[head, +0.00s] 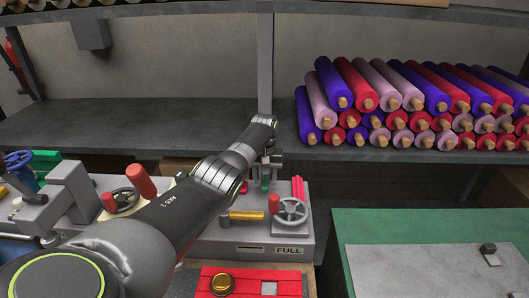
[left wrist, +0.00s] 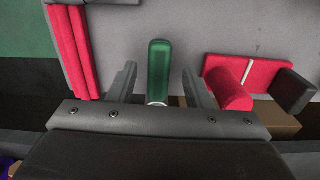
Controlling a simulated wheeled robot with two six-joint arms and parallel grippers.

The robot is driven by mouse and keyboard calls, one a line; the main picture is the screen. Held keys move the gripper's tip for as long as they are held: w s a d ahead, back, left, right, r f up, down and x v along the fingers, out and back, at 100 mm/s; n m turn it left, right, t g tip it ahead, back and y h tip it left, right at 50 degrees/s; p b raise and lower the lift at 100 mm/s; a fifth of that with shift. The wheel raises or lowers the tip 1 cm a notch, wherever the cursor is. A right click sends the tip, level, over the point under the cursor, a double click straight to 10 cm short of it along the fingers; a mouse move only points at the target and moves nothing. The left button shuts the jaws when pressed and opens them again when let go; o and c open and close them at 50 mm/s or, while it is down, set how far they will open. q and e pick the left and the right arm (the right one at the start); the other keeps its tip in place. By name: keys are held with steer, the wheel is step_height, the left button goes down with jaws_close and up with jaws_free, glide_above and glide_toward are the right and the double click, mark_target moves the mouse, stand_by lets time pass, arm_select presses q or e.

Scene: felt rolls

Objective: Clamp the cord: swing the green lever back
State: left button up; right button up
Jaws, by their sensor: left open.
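The green lever (head: 265,183) stands on the grey machine (head: 250,236), just below my left gripper (head: 268,164) in the head view. In the left wrist view the green lever (left wrist: 158,68) sits upright between the two fingers of my left gripper (left wrist: 160,80), with a gap on each side. The left gripper is open and holds nothing. The lever's foot is hidden behind the gripper's body. I cannot make out the cord. My right gripper is not in view.
Red rods (head: 297,188), a grey handwheel (head: 291,210) and a yellow cylinder (head: 247,215) are close to the lever. A red block (left wrist: 222,78) is right of the fingers in the wrist view. A green table (head: 400,225) stands at right.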

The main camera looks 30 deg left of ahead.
mark_target(264, 182)
arm_select(q)
step_height(264, 182, up, 16)
steer(key=b, duration=0.3)
steer(key=shift+r, duration=0.1)
stand_by(0.3)
